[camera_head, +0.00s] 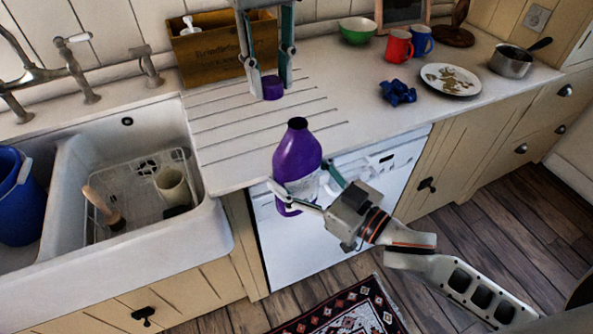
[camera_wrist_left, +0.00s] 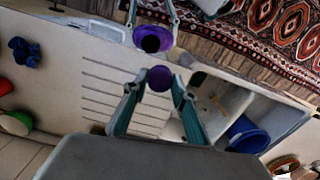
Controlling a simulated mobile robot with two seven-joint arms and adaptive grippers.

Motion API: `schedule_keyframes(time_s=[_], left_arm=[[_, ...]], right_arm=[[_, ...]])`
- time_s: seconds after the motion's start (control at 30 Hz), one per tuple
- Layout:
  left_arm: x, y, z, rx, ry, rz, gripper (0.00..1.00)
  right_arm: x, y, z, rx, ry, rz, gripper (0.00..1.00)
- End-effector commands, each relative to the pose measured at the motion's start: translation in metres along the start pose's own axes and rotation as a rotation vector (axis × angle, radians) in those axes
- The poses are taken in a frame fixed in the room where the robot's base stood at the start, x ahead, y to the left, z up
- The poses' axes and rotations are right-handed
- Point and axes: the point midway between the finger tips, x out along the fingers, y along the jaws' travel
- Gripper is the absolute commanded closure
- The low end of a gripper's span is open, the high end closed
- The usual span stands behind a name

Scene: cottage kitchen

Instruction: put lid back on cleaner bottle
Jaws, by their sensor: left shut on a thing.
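The purple cleaner bottle (camera_head: 297,160) is upright, with its dark open neck at the top. My right gripper (camera_head: 306,190) is shut around its lower body and holds it in front of the counter edge. My left gripper (camera_head: 272,84) points down, shut on the small purple lid (camera_head: 272,90). The lid is over the grooved drainer, behind the bottle's neck and apart from it. In the left wrist view the lid (camera_wrist_left: 159,78) sits between the fingertips, and the bottle's open mouth (camera_wrist_left: 151,43) faces the camera just beyond it.
A wooden box (camera_head: 205,60) stands behind the left gripper. A blue cloth-like item (camera_head: 397,92), plate (camera_head: 450,79), mugs and pan are on the counter at right.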

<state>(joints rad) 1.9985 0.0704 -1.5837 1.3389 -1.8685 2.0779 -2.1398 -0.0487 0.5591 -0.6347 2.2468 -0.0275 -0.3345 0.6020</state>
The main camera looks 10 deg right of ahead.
Motion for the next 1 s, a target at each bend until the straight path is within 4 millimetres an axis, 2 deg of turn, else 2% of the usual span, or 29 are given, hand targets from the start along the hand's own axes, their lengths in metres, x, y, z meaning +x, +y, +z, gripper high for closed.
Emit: schedule_keyframes(time_s=[0.1, 0.3, 0.73, 1.0], left_arm=[[-0.013, 0.015, 0.021, -0.023, 0.002, 0.000, 0.80], [-0.022, 0.025, 0.037, -0.045, 0.002, -0.001, 0.80], [-0.021, 0.025, 0.039, -0.047, 0.001, -0.001, 0.80], [0.002, 0.025, 0.039, -0.046, -0.002, -0.003, 0.80]], right_arm=[[0.000, 0.000, -0.001, 0.000, 0.003, 0.000, 0.73], [0.000, 0.000, -0.001, 0.000, 0.003, 0.000, 0.73], [0.000, 0.000, -0.001, 0.000, 0.003, 0.000, 0.73], [0.000, 0.000, -0.001, 0.000, 0.003, 0.000, 0.73]])
